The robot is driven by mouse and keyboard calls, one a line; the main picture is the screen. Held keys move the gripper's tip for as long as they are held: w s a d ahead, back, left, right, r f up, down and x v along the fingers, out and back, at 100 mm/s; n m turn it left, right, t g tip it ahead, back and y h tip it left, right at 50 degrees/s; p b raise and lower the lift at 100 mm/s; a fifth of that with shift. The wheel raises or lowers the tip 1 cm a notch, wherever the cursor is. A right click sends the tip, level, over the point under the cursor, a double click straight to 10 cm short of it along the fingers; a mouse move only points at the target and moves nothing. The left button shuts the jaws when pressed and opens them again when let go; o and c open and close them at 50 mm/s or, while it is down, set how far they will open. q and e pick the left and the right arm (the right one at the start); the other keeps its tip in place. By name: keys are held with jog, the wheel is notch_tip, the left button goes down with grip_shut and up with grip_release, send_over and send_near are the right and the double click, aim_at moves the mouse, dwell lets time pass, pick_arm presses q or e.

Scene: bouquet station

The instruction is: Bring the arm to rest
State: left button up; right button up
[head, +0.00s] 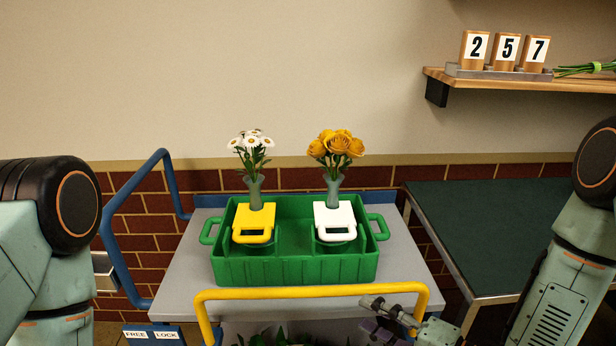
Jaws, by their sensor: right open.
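My right gripper (376,316) is open and empty at the bottom of the head view, low in front of the cart and partly over its yellow rail. Its arm comes in from the right edge. My left arm shows at the left edge, but its gripper is out of view. A green crate (295,270) stands on the grey cart top. In it are two vases, one with white daisies (251,145) by a yellow handled holder (254,222), one with orange roses (336,147) by a white handled holder (335,221). My right gripper is apart from the crate.
The cart has a yellow rail (300,293) in front and a blue rail (115,237) at left. A dark green table (490,225) stands at right, its visible top clear. A wooden shelf (520,83) holds number blocks 2, 5, 7 (505,50) and green stems (582,69).

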jog(key=s+d+f+n+g+h, duration=0.2)
jog(key=s+f+n+h, duration=0.1)
jog(key=f, duration=0.3)
jog(key=s+d+f+n+g+h, duration=0.2)
jog(key=s+f+n+g+h, duration=0.15)
jog(key=f, duration=0.25)
jog(key=s+d+f+n+g+h, duration=0.1)
jog(key=s+f+g+h, duration=0.1)
jog(key=s, duration=0.7)
jog(key=s+d+f+n+g+h+b, duration=0.1)
jog(key=s+f+g, duration=0.3)
jog(key=s, duration=0.6)
jog(key=shift+d+n+h, duration=0.65)
jog(key=shift+d+h, duration=0.1)
jog(key=shift+h, duration=0.1)
jog(key=shift+f+g, duration=0.1)
jog(key=shift+g, duration=0.15)
